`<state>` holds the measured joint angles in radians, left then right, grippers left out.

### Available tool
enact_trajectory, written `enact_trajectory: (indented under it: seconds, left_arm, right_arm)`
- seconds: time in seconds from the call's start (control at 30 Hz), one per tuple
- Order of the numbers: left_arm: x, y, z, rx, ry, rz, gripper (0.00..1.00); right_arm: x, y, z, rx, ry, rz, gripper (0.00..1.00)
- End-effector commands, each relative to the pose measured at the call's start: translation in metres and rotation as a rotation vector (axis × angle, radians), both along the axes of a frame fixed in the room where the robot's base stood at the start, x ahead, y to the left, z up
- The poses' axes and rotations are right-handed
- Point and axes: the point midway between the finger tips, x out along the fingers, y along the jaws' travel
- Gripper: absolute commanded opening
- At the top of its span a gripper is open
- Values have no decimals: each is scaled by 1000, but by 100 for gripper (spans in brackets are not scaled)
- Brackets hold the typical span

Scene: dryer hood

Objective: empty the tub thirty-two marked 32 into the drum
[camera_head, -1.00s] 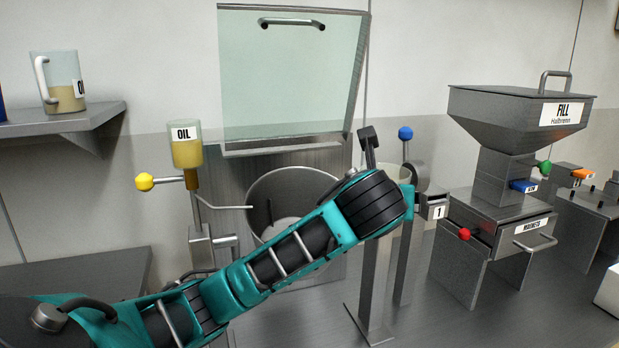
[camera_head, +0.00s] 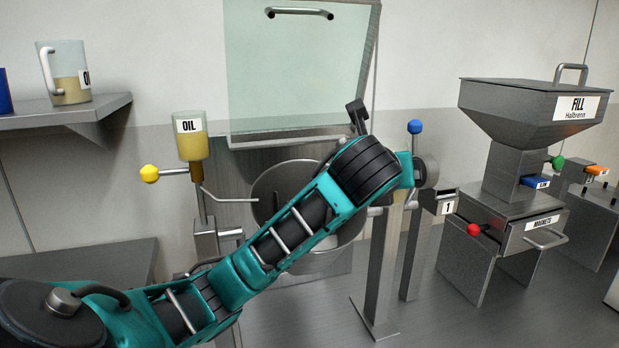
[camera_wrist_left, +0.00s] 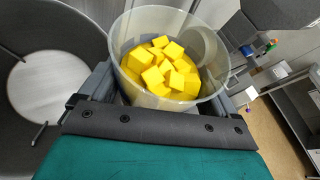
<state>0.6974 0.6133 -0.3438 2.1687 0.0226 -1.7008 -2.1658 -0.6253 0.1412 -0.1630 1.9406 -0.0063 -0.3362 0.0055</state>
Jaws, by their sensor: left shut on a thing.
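A clear tub (camera_wrist_left: 210,52) heaped with yellow cubes (camera_wrist_left: 155,66) is in my left gripper (camera_wrist_left: 166,88), which is shut on it. It looks upright in the left wrist view, and no number shows on it. The grey metal drum (camera_wrist_left: 50,32) lies beside the tub at the left, with its pale bottom visible. In the head view the drum (camera_head: 279,181) stands open behind my left arm, which crosses in front of it. My left wrist is at the drum's right side there and largely hides the gripper and tub. My right gripper is out of view.
A raised clear hood (camera_head: 295,75) hangs over the drum. An oil dispenser (camera_head: 191,137) with a yellow knob and thin spout stands at the drum's left. Metal posts (camera_head: 380,275) and a number 1 label stand to its right, then the fill hopper (camera_head: 530,115).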

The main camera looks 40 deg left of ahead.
Motion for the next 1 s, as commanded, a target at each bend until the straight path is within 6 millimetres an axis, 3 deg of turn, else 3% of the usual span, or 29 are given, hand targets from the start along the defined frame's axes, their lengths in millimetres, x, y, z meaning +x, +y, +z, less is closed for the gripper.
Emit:
enact_trajectory:
  seconds: [0.4,0.67,1.0]
  left_arm:
    - [-8,11,-4,-177,-114,0,49]
    - [-13,19,5,-287,-185,0,49]
    - [-17,26,1,-369,-240,1,49]
  right_arm:
    - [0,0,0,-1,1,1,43]
    - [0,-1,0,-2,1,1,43]
    - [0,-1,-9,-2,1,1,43]
